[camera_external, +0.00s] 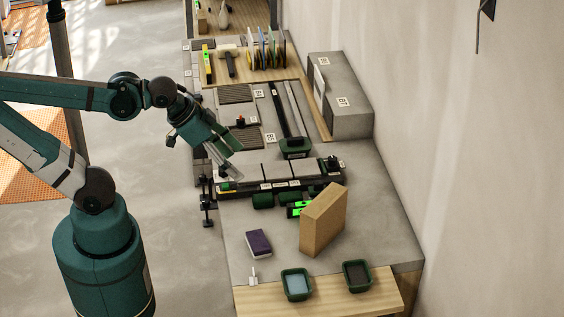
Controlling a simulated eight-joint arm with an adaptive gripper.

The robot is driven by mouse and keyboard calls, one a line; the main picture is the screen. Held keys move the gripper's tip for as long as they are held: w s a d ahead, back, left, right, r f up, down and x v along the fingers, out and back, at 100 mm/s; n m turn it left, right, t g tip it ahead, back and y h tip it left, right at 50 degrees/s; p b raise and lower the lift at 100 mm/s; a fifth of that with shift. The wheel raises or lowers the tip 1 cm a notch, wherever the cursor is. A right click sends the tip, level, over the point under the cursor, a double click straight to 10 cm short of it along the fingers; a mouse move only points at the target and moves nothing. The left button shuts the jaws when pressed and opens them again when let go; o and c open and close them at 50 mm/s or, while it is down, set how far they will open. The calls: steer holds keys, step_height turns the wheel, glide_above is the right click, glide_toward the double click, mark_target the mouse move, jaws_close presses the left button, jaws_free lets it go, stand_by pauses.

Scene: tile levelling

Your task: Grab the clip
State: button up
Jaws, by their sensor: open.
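My gripper (236,161) is open, tilted down over the left end of the tile row (277,171). I see nothing held between its fingers, and I cannot tell whether a fingertip touches a tile. No clip can be made out for certain at this size. A small pale piece (253,276) on the front left of the bench could be a clip. A small red and dark piece (240,121) lies on the grey panel behind the gripper. Anything directly under the fingers is hidden.
A tan block (323,219) stands upright right of centre. A purple sponge (258,243) and two green trays (296,284) (357,276) are at the front. Dark clamps (207,203) stick out at the bench's left edge. A grey box (340,96) stands by the wall.

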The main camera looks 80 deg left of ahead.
steer(key=c, duration=1.3)
steer(key=shift+f, duration=0.1)
steer(key=shift+c, duration=0.2)
steer(key=w+d+f+n+g+h+b, duration=0.1)
steer(key=d+f+n+g, duration=0.1)
steer(key=f+n, duration=0.3)
steer(key=w+d+f+n+g+h+b, duration=0.1)
steer(key=d+f+n, duration=0.4)
steer(key=f, duration=0.5)
steer(key=w+d+f+n+g+h+b, duration=0.1)
steer(key=d+f+n+g+h+b, duration=0.1)
steer(key=f+n, duration=0.5)
steer(key=shift+d+f+g+h+b, duration=0.3)
steer(key=shift+d+f+g+b, duration=0.35)
steer(key=shift+d+g, duration=0.45)
steer(key=shift+a+r, duration=0.1)
steer(key=shift+r, duration=0.05)
steer(key=shift+b+x, duration=0.3)
steer(key=shift+x, duration=1.05)
